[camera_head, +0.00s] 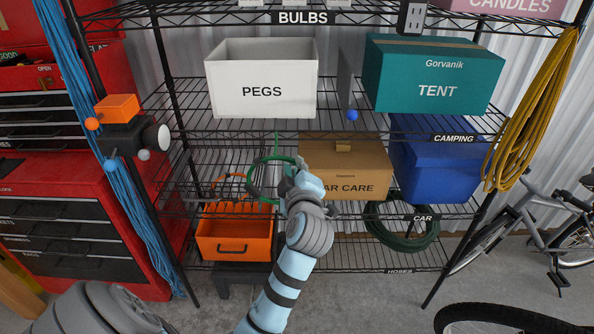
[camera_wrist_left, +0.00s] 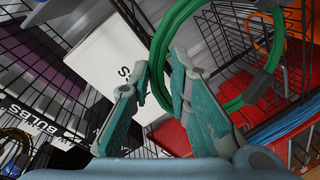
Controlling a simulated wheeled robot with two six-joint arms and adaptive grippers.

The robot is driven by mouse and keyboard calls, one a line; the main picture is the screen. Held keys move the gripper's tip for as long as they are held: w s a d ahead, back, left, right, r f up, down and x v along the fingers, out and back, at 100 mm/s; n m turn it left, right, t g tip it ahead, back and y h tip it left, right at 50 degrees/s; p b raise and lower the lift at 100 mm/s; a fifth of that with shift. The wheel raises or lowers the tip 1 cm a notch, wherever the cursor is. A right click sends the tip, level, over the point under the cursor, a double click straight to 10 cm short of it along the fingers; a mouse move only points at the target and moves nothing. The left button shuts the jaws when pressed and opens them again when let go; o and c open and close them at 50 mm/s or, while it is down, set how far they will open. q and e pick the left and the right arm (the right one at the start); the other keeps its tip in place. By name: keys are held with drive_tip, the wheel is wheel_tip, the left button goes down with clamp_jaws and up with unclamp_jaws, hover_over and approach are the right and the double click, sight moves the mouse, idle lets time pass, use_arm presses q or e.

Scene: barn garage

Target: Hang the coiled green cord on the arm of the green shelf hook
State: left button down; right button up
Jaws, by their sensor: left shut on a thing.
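The coiled green cord (camera_head: 254,181) is a ring with dark bands, hanging in front of the middle of the wire shelf. My left gripper (camera_head: 288,171) is shut on its right side in the head view. In the left wrist view the cord (camera_wrist_left: 160,48) passes between the fingers of the gripper (camera_wrist_left: 165,68), and the ring extends to the right. A thin green upright piece (camera_head: 276,143) shows just above the ring; I cannot tell whether it is part of the green shelf hook. The hook's arm is not clear. My right gripper is not in view.
The wire rack holds a white PEGS box (camera_head: 262,85), a teal TENT box (camera_head: 434,78), a cardboard box (camera_head: 345,165) and an orange crate (camera_head: 234,236). A blue-tipped piece (camera_head: 352,114) juts out between the upper boxes. A dark green hose (camera_head: 402,240) hangs lower right.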

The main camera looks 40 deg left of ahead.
use_arm(q)
drive_tip(key=shift+w+a+f, duration=0.1)
drive_tip(key=shift+w+a, duration=0.3)
drive_tip(key=shift+w, duration=0.3)
drive_tip(key=b+x, duration=0.4)
drive_tip(key=x, duration=0.5)
drive_tip(key=shift+w+d+f, duration=0.25)
drive_tip(key=shift+d, duration=0.15)
drive_tip(key=c, duration=1.4)
unclamp_jaws()
drive_tip(key=v, duration=1.2)
